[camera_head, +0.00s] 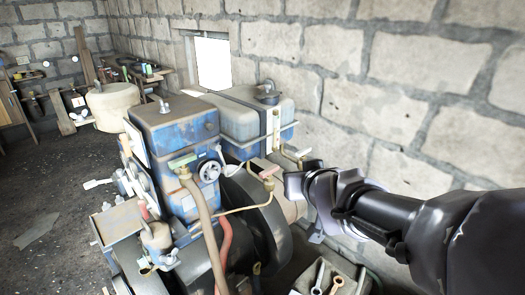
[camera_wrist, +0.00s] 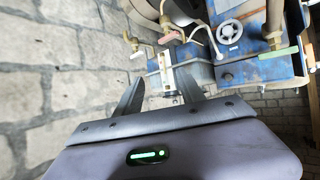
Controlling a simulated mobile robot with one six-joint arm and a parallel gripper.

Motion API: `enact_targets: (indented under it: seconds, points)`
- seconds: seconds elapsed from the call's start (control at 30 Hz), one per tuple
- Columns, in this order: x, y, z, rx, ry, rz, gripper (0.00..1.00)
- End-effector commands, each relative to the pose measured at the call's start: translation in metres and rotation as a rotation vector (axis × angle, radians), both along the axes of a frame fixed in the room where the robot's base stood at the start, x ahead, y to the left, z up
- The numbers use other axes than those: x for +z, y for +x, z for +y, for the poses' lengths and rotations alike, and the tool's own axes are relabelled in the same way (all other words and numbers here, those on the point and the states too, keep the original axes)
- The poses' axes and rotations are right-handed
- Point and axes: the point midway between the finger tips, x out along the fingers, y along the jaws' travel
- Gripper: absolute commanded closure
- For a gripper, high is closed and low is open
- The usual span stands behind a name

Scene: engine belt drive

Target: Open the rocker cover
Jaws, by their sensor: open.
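The blue, rust-stained engine (camera_head: 172,135) stands in the middle of the head view, with two box-shaped tanks on top. I cannot tell for certain which part is the rocker cover. My gripper (camera_head: 292,183) is at the right of the engine, in front of the stone wall, close to small brass fittings with a pinkish lever (camera_head: 264,167). In the wrist view my gripper (camera_wrist: 158,90) is open, its two fingers spread and nothing visibly held. Beyond the fingers are the blue engine side (camera_wrist: 235,65), a pale bracket (camera_wrist: 172,75) and a pinkish lever (camera_wrist: 171,39).
A round white handwheel (camera_head: 209,171) and a red hose (camera_head: 223,250) are on the engine's near side. A dark wheel (camera_head: 265,225) sits below my gripper. A tray of tools (camera_head: 335,272) is at the bottom. The stone wall (camera_head: 420,65) closes off the right. Floor is free at left.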

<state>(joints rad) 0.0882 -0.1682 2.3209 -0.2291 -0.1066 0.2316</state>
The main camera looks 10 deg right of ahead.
Motion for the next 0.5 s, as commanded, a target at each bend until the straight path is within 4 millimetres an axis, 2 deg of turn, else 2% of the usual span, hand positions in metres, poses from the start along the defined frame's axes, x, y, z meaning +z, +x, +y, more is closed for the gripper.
enact_targets:
  seconds: [0.37, 0.43, 0.47, 0.5]
  points:
    - [-0.002, -0.007, 0.000, -0.013, 0.011, 0.016, 0.54]
    - [-0.010, -0.027, 0.001, -0.042, 0.043, 0.057, 0.54]
    - [-0.017, -0.043, 0.002, -0.065, 0.071, 0.092, 0.54]
    - [-0.030, -0.071, 0.006, -0.096, 0.118, 0.152, 0.54]
